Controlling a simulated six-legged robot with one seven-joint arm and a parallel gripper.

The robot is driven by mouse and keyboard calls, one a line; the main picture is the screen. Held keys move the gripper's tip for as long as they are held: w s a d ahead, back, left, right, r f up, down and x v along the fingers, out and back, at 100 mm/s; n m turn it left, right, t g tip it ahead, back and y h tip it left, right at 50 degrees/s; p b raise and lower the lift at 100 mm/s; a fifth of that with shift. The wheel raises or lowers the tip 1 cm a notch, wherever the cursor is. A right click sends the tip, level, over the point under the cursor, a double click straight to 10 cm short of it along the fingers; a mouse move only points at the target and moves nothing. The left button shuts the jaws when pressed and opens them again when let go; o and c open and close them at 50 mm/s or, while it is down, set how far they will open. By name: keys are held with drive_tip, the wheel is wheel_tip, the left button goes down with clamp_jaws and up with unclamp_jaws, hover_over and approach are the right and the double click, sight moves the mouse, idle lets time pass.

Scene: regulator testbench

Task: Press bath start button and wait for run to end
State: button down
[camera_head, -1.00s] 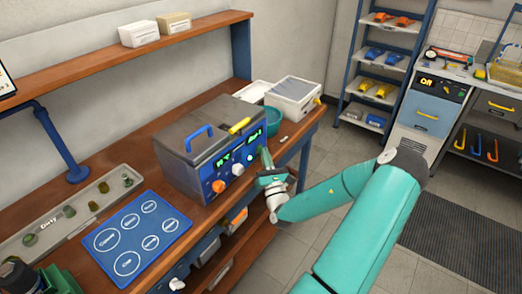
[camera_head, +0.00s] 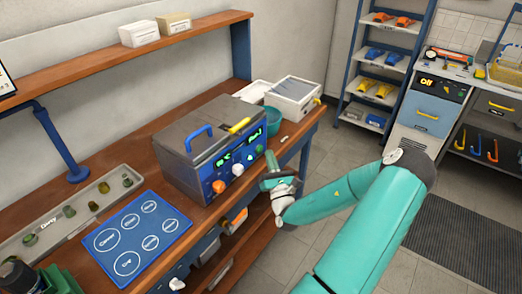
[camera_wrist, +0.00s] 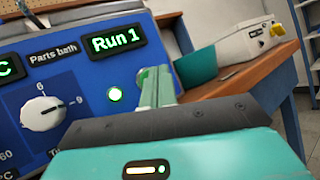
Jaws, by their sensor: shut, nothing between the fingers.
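The parts bath (camera_head: 210,150) is a grey and blue box on the wooden bench, with its lid shut. Its front shows green displays, an orange knob and a white knob. In the wrist view its display (camera_wrist: 113,41) reads "Run 1", and the round start button (camera_wrist: 115,94) below it glows green-white. My gripper (camera_head: 270,160) is shut and empty, just off the right part of the bath's front. In the wrist view my fingers (camera_wrist: 156,86) show to the right of the button, apart from it as far as I can tell.
A blue mat with circles (camera_head: 137,236) and a tray of small parts (camera_head: 70,212) lie left of the bath. A teal bowl (camera_head: 272,118) and a white box (camera_head: 295,98) stand behind it. Floor is clear right of the bench.

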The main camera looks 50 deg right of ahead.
drive_tip(key=s, duration=0.4)
drive_tip(key=shift+s+d, duration=0.25)
drive_tip(key=shift+s, duration=0.1)
idle(0.8)
